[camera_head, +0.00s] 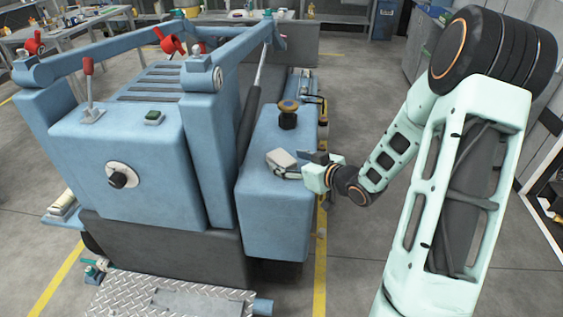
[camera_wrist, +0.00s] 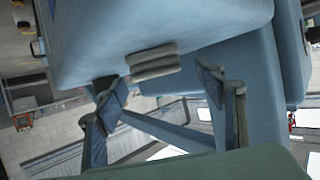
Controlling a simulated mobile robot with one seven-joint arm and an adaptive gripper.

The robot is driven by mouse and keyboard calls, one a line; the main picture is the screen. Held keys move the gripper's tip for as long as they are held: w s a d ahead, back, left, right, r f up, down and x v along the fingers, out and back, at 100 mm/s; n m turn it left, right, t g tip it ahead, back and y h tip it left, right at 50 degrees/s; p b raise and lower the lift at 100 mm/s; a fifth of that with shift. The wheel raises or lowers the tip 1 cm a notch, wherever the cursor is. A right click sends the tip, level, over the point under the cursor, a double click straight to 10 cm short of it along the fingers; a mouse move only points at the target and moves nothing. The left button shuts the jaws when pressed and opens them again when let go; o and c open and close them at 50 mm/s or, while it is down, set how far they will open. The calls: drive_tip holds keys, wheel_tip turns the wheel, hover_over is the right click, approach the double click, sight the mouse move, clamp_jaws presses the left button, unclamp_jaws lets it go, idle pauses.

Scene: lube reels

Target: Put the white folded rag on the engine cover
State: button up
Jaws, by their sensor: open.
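The white folded rag (camera_head: 281,158) lies on the near top of the low blue side box (camera_head: 270,205), right of the main blue housing. In the wrist view the rag (camera_wrist: 153,62) is a grey-white layered stack on a blue surface, ahead of and between my fingers. My gripper (camera_head: 299,168) is beside the rag on its right. It also shows in the wrist view (camera_wrist: 163,92), with its two fingers spread wide and nothing gripped between them. The blue housing has a slotted, louvred top (camera_head: 152,84), which looks like the engine cover; its visible top carries no rag.
A black knob with a yellowish top (camera_head: 288,113) stands on the side box behind the rag. A red-handled lever (camera_head: 89,80) and blue frame rails (camera_head: 105,45) stand around the housing. Dark hoses or handles (camera_head: 316,101) lie behind my gripper. Open floor (camera_head: 350,260) is at right.

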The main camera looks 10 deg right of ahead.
sight(283, 158)
drive_tip(key=x, duration=0.4)
drive_tip(key=shift+w, duration=0.2)
drive_tip(key=shift+c, duration=0.5)
drive_tip(key=c, duration=1.2)
drive_tip(key=shift+r, duration=0.1)
drive_tip(key=shift+c, duration=0.2)
